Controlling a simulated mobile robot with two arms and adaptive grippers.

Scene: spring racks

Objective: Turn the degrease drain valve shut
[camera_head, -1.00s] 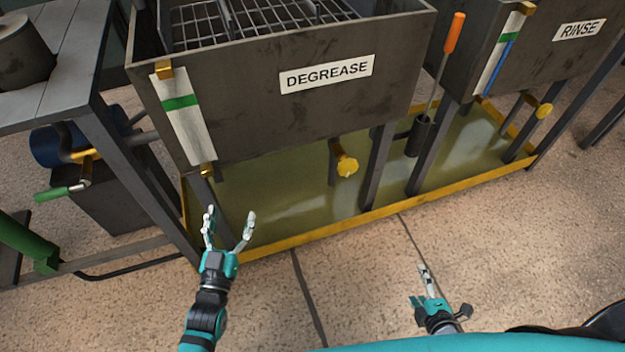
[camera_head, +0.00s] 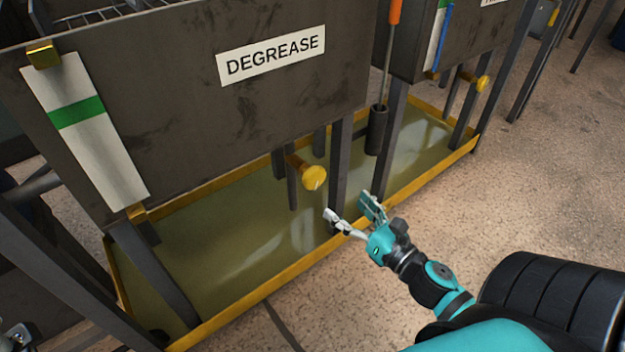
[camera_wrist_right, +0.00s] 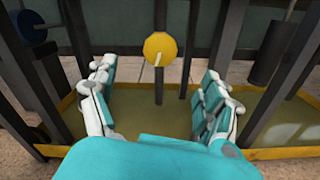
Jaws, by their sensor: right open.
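The degrease drain valve is a round yellow knob (camera_head: 314,178) on a short stem below the dark tank labelled DEGREASE (camera_head: 190,110). In the right wrist view the yellow knob (camera_wrist_right: 160,47) faces me, with a pale mark on its face, beyond and between the fingers. My right gripper (camera_head: 350,212) is open and empty, low and to the right of the knob and apart from it. It also shows open in the right wrist view (camera_wrist_right: 162,105). My left gripper is not in view.
A yellow-edged drip tray (camera_head: 265,293) with murky liquid lies under the tanks. Dark legs stand near the knob. An orange-handled tool (camera_head: 395,12) stands in a dark holder (camera_head: 376,131) to the right. Another yellow knob (camera_head: 482,83) is under the second tank.

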